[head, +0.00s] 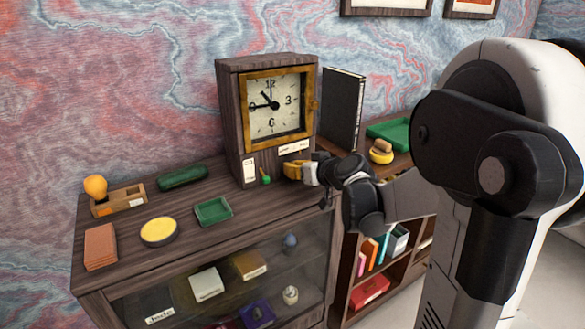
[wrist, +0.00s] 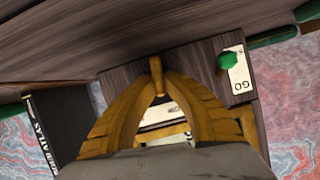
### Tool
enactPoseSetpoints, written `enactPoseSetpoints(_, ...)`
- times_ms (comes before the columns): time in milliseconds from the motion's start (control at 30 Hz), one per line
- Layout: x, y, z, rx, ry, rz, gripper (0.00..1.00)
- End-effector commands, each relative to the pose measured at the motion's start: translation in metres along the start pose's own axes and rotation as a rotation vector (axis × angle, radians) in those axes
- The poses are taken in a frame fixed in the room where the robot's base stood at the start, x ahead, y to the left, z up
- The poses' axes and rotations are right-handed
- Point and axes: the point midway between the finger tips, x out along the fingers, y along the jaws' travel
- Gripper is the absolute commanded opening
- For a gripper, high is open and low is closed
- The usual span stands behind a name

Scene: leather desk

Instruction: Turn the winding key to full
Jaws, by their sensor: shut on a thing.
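A dark wood clock (head: 232,120) stands on the cabinet top, with a gold-framed face (head: 275,105). My gripper (head: 291,170) is at the lower front of the clock, under a small white label (head: 295,147). In the wrist view, the two yellow-brown fingers of my gripper (wrist: 157,88) come together on a small brass-coloured piece, which I take to be the winding key (wrist: 156,66). The fingers hide most of it, so its turn angle cannot be told. A green knob (wrist: 227,62) sits beside a white plate marked GO (wrist: 239,75); the knob (head: 266,180) also shows in the head view.
A dark upright book or panel (head: 343,108) stands right of the clock. A green tray (head: 213,211), a yellow round dish (head: 159,231), a brown block (head: 100,246) and a wooden holder (head: 119,200) lie to the left.

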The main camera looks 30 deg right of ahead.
Motion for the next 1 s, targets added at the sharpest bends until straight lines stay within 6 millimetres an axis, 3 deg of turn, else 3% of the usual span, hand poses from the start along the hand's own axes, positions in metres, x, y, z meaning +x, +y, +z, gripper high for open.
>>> enactPoseSetpoints(1000,0.0025,0.0105,0.0056,0.791,0.000,-0.328,0.00)
